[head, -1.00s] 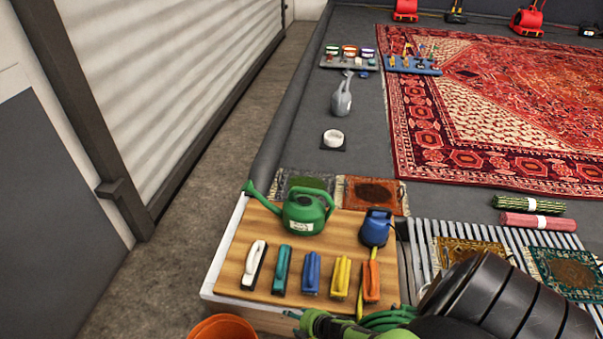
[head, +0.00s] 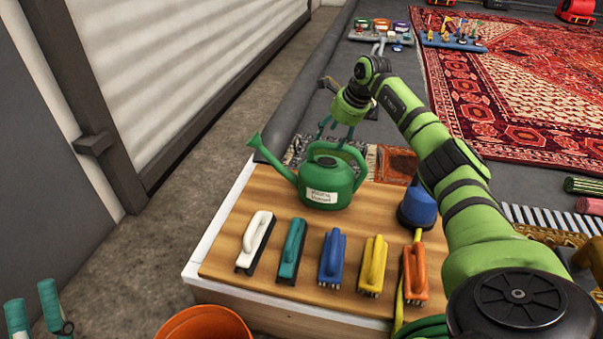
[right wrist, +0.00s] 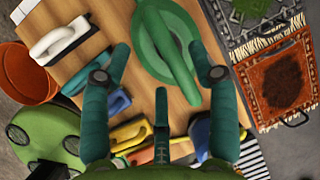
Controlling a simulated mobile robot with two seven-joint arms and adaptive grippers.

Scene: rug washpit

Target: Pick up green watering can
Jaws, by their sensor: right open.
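The green watering can (head: 325,188) stands upright on the wooden tabletop (head: 225,255), its spout toward the left and its handle loop toward the right. My right gripper (head: 337,128) is open and empty, pointing down just above and behind the can in the head view. In the right wrist view the can (right wrist: 150,62) lies between and beyond the spread fingers of my right gripper (right wrist: 160,78); I see no clear contact. My left gripper (head: 34,312) shows at the bottom left corner of the head view, its two teal fingers apart, away from the can.
A row of brushes (head: 333,257) in several colours lies in front of the can. A blue container (head: 417,207) stands to its right. An orange bucket (head: 203,326) sits at the table's front. Small rugs (head: 396,166) lie behind the table.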

